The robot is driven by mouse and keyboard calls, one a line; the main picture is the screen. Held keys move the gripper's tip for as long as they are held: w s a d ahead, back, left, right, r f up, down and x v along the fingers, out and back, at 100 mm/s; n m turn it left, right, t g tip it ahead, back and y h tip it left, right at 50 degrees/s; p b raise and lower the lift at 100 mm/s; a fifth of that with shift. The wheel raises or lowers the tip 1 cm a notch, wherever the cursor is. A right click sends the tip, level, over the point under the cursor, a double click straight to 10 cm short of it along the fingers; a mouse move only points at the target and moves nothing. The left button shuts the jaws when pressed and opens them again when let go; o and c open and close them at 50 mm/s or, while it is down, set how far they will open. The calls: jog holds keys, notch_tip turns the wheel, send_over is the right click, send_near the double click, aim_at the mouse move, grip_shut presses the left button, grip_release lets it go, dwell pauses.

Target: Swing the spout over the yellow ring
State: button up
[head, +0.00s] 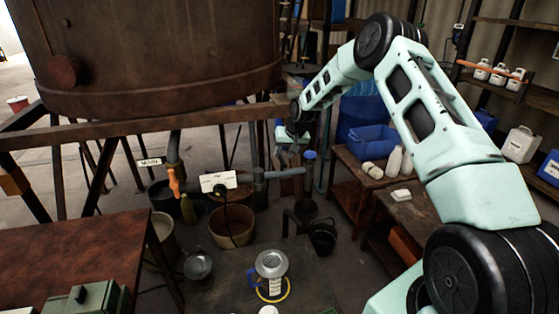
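A grey horizontal pipe (284,173), which looks like the spout, juts to the right below the big brown vat. Its left end meets an upright pipe behind a white label. A yellow ring (287,291) lies on a dark low surface at the bottom middle. A metal jug (271,264) with a label stands at the ring and hides part of it. The spout points right, behind the ring and not over it. My gripper (292,154) is small and far off, just above the spout's right part in the picture. Its fingers are too unclear to read.
The brown vat (160,50) fills the upper left on a beam frame. A pipe with an orange handle (174,181) hangs left of the spout. A tan bucket (232,226) and a dark bucket (322,238) stand below. A bench with a blue crate (372,141) is at right.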

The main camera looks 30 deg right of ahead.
aim_at(282, 158)
jog(key=p+x, duration=0.1)
jog(key=x, duration=0.5)
jog(key=shift+w+f, duration=0.15)
jog(key=shift+f, duration=0.15)
jog(key=shift+c, duration=0.4)
grip_shut()
